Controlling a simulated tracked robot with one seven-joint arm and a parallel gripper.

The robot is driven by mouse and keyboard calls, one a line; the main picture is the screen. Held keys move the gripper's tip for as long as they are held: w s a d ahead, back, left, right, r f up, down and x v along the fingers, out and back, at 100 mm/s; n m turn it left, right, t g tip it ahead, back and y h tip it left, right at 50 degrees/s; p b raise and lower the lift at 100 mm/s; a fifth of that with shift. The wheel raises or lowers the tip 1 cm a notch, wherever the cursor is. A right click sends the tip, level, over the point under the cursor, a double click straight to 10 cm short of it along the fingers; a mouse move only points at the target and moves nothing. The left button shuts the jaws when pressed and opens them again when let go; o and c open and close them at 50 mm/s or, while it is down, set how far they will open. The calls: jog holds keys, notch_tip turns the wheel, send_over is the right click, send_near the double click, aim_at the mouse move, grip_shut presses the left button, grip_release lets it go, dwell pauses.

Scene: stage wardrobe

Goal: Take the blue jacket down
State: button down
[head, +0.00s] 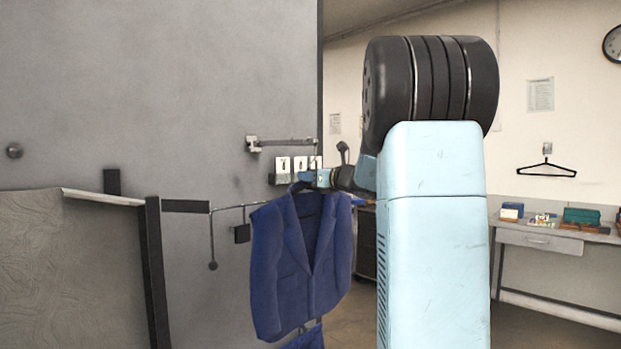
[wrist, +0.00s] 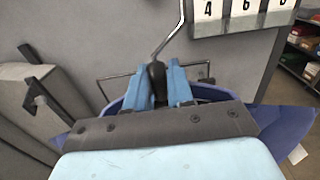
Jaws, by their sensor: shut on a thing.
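The blue jacket (head: 305,265) hangs upright in the head view in front of the grey panel, below the numbered plates. Its blue cloth also shows in the wrist view (wrist: 285,125), behind and around my gripper. My gripper (head: 312,178) is at the jacket's collar. In the wrist view my gripper (wrist: 164,88) has its two blue fingers shut on the dark neck of the hanger (wrist: 157,78). The hanger's metal hook rises from the neck toward the plates. I cannot tell whether the hook still bears on anything.
White number plates (head: 283,165) are on the grey panel (head: 180,90) close behind the jacket. A thin metal rod (head: 232,207) runs left of it. A pale, curved-edge panel (head: 75,265) stands at left. An empty black hanger (head: 546,170) and a desk (head: 540,240) are at right.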

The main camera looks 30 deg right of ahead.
jog(key=shift+r, duration=0.15)
jog(key=shift+s+r, duration=0.1)
jog(key=shift+r, duration=0.25)
jog(key=shift+s, duration=0.15)
jog(key=shift+s+d, duration=0.15)
jog(key=shift+s, duration=0.2)
jog(key=v, duration=0.8)
dwell(0.9)
jog(key=shift+s, duration=0.15)
jog(key=v, duration=1.5)
jog(key=shift+s+d, duration=0.15)
jog(key=shift+s, duration=0.2)
dwell(0.4)
